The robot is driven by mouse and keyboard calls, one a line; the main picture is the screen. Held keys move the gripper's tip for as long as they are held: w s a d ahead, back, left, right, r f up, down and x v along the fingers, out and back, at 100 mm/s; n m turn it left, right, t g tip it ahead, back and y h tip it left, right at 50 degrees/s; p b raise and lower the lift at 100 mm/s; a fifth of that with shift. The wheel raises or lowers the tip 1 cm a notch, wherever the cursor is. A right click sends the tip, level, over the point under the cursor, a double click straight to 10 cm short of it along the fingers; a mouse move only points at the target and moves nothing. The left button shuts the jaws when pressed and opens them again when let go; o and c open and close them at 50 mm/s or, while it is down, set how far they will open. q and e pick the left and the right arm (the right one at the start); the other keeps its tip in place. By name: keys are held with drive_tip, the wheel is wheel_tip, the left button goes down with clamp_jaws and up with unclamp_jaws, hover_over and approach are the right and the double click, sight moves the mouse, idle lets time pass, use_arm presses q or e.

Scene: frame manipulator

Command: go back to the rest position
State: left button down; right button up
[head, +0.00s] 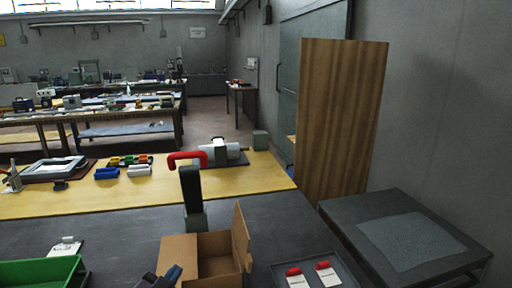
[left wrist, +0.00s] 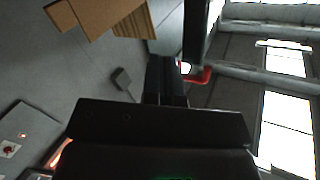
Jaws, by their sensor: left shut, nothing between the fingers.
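My left gripper (head: 168,272) shows only in part at the bottom edge of the head view, dark and beside the left corner of an open cardboard box (head: 206,262). In the left wrist view, its dark fingers (left wrist: 165,78) are together with nothing held between them. My right gripper is not in view.
A green bin (head: 38,272) lies at the lower left, and a grey tray with red-marked cards (head: 322,272) at the lower right. A black upright on a grey base (head: 192,190) stands behind the box. The grey tabletop (head: 115,240) has clear room left of the box.

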use_arm(q)
drive_tip(key=s+a+f+n+g+y, duration=0.2)
drive_tip(key=s+a+f+n, duration=0.1)
drive_tip(key=s+f, duration=0.6)
drive_tip(key=s+a+f+n+g+y, duration=0.2)
drive_tip(key=s+a+f, duration=0.3)
drive_tip(key=s+f, duration=0.5)
drive_tip(key=s+n+g, duration=0.1)
drive_tip(key=s, duration=0.2)
drive_tip(key=shift+s+a+f+n+y, duration=0.2)
drive_tip(key=shift+s+f+n+y, duration=0.1)
drive_tip(key=shift+s+y, duration=0.1)
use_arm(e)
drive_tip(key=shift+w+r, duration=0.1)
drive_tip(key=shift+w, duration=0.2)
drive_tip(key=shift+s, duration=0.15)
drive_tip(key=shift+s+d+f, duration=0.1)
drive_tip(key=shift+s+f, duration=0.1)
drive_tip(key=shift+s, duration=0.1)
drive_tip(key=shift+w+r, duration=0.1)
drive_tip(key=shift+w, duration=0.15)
